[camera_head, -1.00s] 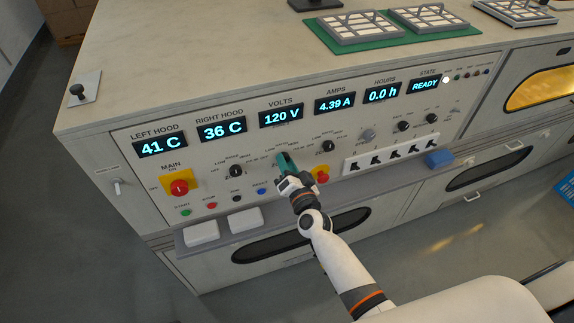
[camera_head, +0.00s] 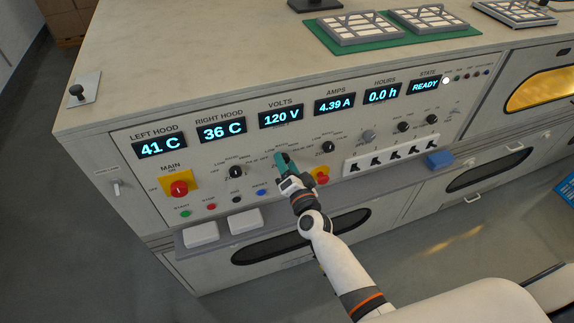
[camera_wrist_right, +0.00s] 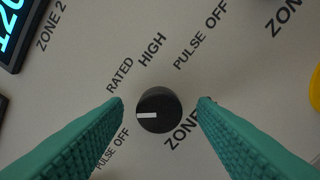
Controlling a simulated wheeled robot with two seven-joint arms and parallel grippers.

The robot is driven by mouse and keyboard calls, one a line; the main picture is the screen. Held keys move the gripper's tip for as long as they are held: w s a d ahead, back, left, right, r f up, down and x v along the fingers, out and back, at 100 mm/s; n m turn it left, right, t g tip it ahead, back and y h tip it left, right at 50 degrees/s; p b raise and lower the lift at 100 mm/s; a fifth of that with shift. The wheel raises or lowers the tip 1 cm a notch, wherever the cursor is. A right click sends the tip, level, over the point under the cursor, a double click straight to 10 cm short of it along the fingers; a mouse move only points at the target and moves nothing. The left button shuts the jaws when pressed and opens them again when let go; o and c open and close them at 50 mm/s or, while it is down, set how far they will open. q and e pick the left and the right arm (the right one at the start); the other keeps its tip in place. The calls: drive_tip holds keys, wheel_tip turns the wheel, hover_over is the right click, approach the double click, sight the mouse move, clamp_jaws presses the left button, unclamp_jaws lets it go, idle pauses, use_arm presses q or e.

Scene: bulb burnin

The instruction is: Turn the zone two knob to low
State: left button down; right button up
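The zone two knob (camera_wrist_right: 158,110) is a round black dial with a white pointer line, on the pale panel. In the right wrist view its pointer aims left, below the word RATED and above the word OFF. No LOW label shows there. My right gripper (camera_head: 281,159) is at this knob and hides it in the head view. Its two teal fingers (camera_wrist_right: 160,101) stand on either side of the knob in the wrist view, with visible gaps, open. My left gripper is not in view.
Another zone knob (camera_head: 236,171) sits to the left and one (camera_head: 328,147) to the right. A red-and-yellow main switch (camera_head: 179,188), a smaller red button (camera_head: 322,175) and a row of black toggles (camera_head: 393,151) share the panel. A ledge (camera_head: 275,215) runs below.

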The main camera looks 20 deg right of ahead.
drive_tip(key=shift+s, duration=0.1)
drive_tip(key=s+b, duration=0.1)
drive_tip(key=s, duration=1.1)
drive_tip(key=shift+d+b, duration=0.2)
drive_tip(key=shift+b, duration=0.15)
drive_tip(key=shift+w, duration=0.1)
drive_tip(key=s+f+n+g, duration=0.2)
drive_tip(key=s+f+g, duration=0.15)
drive_tip(key=f, duration=0.65)
drive_tip(key=s+a+f+n+g+y, duration=0.1)
drive_tip(key=s+f+n+g, duration=0.3)
drive_tip(key=f, duration=0.6)
drive_tip(key=s+f+n+g, duration=0.1)
drive_tip(key=s+f, duration=0.4)
drive_tip(key=f, duration=0.5)
drive_tip(key=s+d+f+n+g, duration=0.2)
drive_tip(key=s+f, duration=0.3)
drive_tip(key=s, duration=0.3)
drive_tip(key=s+d+f+n+g+h, duration=0.1)
drive_tip(key=s+d+f+g, duration=0.1)
drive_tip(key=s+f, duration=0.3)
drive_tip(key=s+d+f+n+g, duration=0.2)
drive_tip(key=s+d+f+g, duration=0.1)
drive_tip(key=s, duration=1)
wheel_tip(320, 180, down, 2)
drive_tip(key=shift+f+n+g+h, duration=0.2)
drive_tip(key=shift+n+g+h, duration=0.1)
drive_tip(key=shift+g, duration=0.45)
